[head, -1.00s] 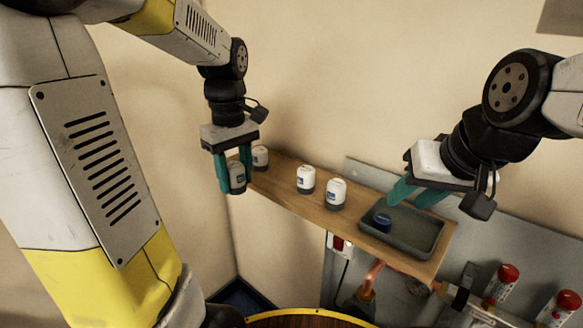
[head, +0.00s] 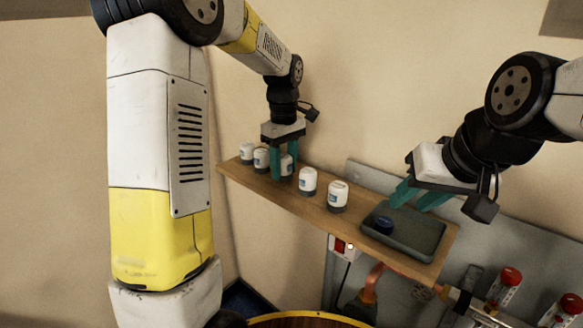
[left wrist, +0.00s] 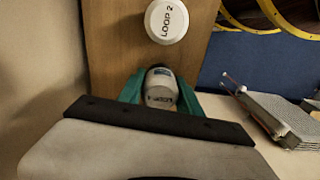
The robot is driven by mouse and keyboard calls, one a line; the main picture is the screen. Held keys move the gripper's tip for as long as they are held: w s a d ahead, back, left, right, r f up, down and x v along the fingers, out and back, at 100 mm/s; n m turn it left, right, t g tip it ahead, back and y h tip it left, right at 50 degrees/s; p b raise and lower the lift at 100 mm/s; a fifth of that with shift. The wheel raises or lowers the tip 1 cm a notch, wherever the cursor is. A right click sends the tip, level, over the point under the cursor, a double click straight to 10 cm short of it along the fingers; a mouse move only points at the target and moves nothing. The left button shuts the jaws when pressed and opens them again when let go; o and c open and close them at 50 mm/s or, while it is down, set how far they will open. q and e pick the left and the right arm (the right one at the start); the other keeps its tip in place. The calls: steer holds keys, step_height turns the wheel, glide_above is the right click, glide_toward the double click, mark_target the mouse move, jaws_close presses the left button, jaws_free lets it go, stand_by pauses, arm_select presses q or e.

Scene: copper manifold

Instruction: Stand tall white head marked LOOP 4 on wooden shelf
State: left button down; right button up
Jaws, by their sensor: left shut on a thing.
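My left gripper (head: 286,177) is shut on a white head (head: 287,164) with a dark end, over the wooden shelf (head: 358,222). The held head also shows between the teal fingers in the left wrist view (left wrist: 160,92); its label is too small to read surely. I cannot tell whether it touches the shelf. White heads stand on both sides of it: two to the left (head: 247,152) (head: 261,159), two to the right (head: 308,181) (head: 337,196). A head marked LOOP 2 (left wrist: 166,20) shows in the left wrist view. My right gripper (head: 411,200) is open above the tray.
A grey tray (head: 428,248) on the shelf's right part holds a dark blue round piece (head: 384,225). A red switch (head: 340,246) and copper pipe (head: 372,278) are below the shelf. Red-capped cylinders (head: 510,277) are at lower right. Little room separates the neighbouring heads.

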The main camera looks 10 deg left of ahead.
arm_select(q)
steer(key=shift+f, duration=0.65)
steer(key=shift+f, duration=0.1)
steer(key=c, duration=0.8)
jaws_free()
